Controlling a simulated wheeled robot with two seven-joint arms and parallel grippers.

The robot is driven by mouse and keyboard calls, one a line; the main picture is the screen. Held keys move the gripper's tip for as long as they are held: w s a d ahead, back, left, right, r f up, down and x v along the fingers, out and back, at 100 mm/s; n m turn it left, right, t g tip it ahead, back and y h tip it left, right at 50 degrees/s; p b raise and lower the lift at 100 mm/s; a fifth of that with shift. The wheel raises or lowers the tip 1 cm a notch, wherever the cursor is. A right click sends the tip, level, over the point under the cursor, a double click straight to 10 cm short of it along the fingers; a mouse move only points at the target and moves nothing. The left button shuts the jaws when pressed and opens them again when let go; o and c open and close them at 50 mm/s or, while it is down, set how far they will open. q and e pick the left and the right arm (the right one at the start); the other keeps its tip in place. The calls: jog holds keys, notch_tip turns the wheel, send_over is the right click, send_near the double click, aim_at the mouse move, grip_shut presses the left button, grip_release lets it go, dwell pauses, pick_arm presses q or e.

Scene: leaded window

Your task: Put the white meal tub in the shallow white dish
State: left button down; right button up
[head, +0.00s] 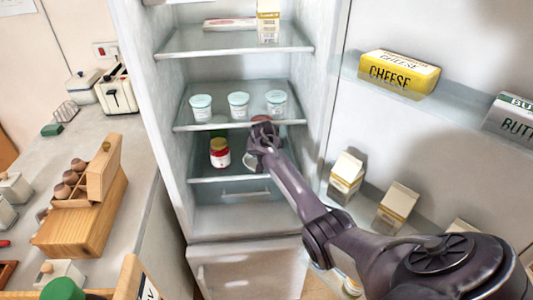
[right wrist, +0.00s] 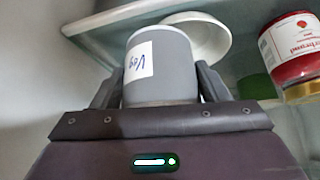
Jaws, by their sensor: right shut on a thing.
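In the right wrist view my right gripper (right wrist: 158,78) is shut on a pale tub (right wrist: 175,85), which looks grey in the shade. The tub has a white label with upside-down handwriting. A shallow white dish (right wrist: 212,42) shows just behind the tub, partly hidden by it. I cannot tell whether the two touch. In the head view my right gripper (head: 262,136) is inside the open fridge, at the lower glass shelf. The gripper and arm mostly hide the tub and dish there. My left gripper is not in view.
A red jar (head: 220,152) stands left of my right gripper; it also shows in the wrist view (right wrist: 292,50). Three pale-lidded pots (head: 238,106) stand on the shelf above. The fridge door holds cheese (head: 399,74) and cartons (head: 346,176). The counter is at left.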

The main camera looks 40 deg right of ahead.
jog(key=shift+f, duration=0.15)
jog(key=o, duration=0.9)
jog(key=shift+f, duration=0.2)
jog(key=o, duration=0.5)
jog(key=shift+r, duration=0.1)
